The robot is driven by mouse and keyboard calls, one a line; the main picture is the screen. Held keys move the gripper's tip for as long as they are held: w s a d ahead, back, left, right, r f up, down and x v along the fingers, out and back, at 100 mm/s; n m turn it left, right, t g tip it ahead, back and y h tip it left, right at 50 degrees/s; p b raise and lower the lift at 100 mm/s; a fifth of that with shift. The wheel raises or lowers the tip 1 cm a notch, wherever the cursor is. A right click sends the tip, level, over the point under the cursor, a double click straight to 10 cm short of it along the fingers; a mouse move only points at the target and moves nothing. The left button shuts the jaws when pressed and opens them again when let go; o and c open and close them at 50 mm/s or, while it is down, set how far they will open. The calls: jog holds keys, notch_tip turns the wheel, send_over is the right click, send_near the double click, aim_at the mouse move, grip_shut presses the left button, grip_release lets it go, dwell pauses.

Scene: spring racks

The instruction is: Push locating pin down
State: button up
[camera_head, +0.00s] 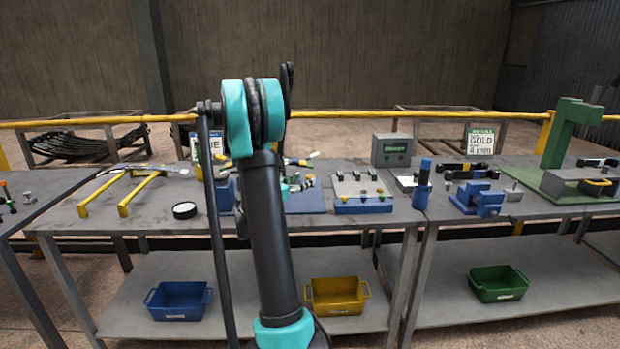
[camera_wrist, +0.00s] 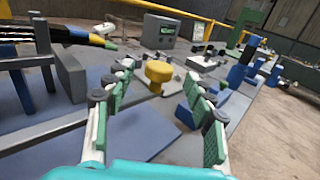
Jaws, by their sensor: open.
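A yellow round-headed knob (camera_wrist: 158,74), which looks like the locating pin's head, stands upright in the wrist view. My gripper (camera_wrist: 157,80) is open, with one green-padded finger to the left of the knob and one to the right. The knob shows in the gap between the fingertips, and nothing is held. I cannot tell whether the fingers touch it or how far away it is. In the head view my arm hides the knob and most of the gripper.
A grey control box (camera_head: 393,150) stands at the back of the bench. A grey block with a blue front (camera_head: 363,206) and a blue upright cylinder (camera_head: 422,184) are to the right. Yellow-barred frames (camera_head: 140,194) and a black-rimmed disc (camera_head: 185,210) are to the left. Bins sit on the shelf below.

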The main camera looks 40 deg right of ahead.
aim_at(307, 178)
jog(key=shift+x, duration=2.4)
grip_shut()
